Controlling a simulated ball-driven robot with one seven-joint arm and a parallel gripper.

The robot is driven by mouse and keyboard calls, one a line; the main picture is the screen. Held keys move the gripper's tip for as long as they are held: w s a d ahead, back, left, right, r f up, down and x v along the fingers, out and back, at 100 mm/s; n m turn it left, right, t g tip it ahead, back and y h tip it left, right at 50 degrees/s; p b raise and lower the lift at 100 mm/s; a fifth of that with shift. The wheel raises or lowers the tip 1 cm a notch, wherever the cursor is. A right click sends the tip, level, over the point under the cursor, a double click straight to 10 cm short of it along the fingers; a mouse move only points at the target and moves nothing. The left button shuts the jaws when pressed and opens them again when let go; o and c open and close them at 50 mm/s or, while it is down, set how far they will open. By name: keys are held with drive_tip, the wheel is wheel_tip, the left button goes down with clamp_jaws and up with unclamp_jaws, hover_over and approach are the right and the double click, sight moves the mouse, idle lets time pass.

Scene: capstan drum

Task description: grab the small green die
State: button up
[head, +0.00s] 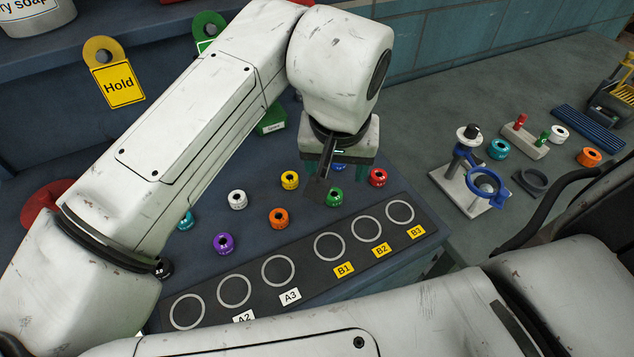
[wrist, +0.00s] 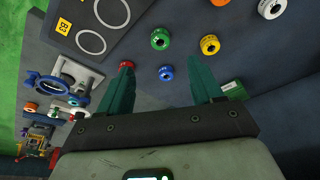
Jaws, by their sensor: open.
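The small green die (head: 334,196) is a ring with a dark centre hole. It sits on the blue-grey bench top, just behind the dark strip of marked circles. In the wrist view the green die (wrist: 160,39) lies beyond the fingertips, near the line between them. My gripper (head: 337,168) is open and empty above the bench, pointing down, a little behind the green die in the head view. In the wrist view my gripper (wrist: 162,64) has a blue die (wrist: 166,73) showing between its fingers, apart from them.
A red die (head: 377,177), a yellow die (head: 290,180) and an orange die (head: 278,218) sit near the green one. White and purple dies stand farther left. The strip (head: 311,271) has empty circles. A green box (head: 271,121) is behind my gripper.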

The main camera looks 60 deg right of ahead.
hover_over(334, 194)
drive_tip(key=a, duration=0.2)
drive_tip(key=f, duration=0.4)
drive_tip(key=shift+s+d+f, duration=0.15)
drive_tip(key=shift+s+f, duration=0.1)
drive_tip(key=shift+s, duration=0.1)
drive_tip(key=shift+p+x, duration=0.4)
drive_tip(key=shift+x, duration=2.55)
drive_tip(key=c, duration=1.2)
